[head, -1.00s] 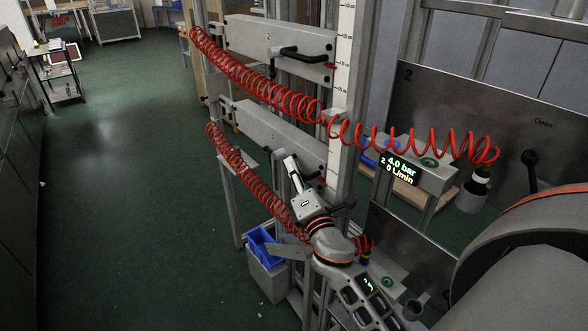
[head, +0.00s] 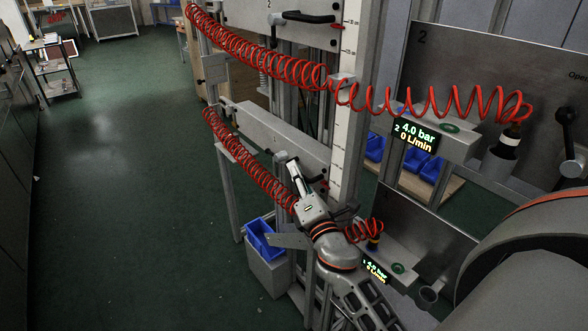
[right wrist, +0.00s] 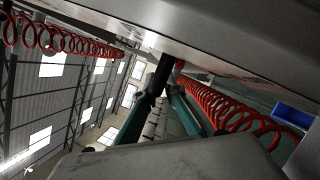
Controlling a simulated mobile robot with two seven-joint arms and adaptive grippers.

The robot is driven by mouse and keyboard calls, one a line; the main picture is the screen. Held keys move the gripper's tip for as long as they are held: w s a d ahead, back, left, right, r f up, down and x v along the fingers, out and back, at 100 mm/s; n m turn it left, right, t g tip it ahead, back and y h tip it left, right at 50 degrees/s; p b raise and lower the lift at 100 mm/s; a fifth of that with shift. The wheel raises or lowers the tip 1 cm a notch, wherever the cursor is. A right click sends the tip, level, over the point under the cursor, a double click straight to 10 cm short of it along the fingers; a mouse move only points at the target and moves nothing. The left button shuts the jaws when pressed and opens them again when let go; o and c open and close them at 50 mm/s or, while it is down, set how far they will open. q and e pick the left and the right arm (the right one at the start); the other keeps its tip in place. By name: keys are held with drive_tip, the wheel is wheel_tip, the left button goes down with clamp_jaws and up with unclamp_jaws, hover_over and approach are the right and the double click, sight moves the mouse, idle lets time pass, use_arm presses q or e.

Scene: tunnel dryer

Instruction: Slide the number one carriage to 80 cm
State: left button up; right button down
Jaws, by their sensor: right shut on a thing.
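The number one carriage (head: 270,138) is the lower grey plate marked 1, on the vertical frame below the number two carriage (head: 285,12). A white scale strip (head: 346,110) runs up the post at its right; its figures are too small to read surely. My right gripper (head: 292,172) is at the front of the lower carriage, shut on its dark handle. The right wrist view shows the gripper's teal-padded fingers (right wrist: 167,108) around the black handle (right wrist: 158,75), under the plate. My left gripper is not in view.
Red coiled hoses (head: 270,70) hang across the frame, one passing close by my right gripper. A blue bin (head: 262,238) stands below left. Two pressure displays (head: 415,135) sit at the right. The green floor at left is clear.

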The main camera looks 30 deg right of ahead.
drive_tip(key=shift+f, duration=0.75)
drive_tip(key=shift+r, duration=0.3)
drive_tip(key=c, duration=2.1)
unclamp_jaws()
drive_tip(key=shift+c, duration=0.2)
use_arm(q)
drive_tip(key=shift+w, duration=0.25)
use_arm(e)
drive_tip(key=shift+r, duration=0.1)
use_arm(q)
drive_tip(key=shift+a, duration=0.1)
use_arm(e)
drive_tip(key=shift+r, duration=0.15)
wheel_tip(320, 180, up, 10)
drive_tip(key=shift+r, duration=0.1)
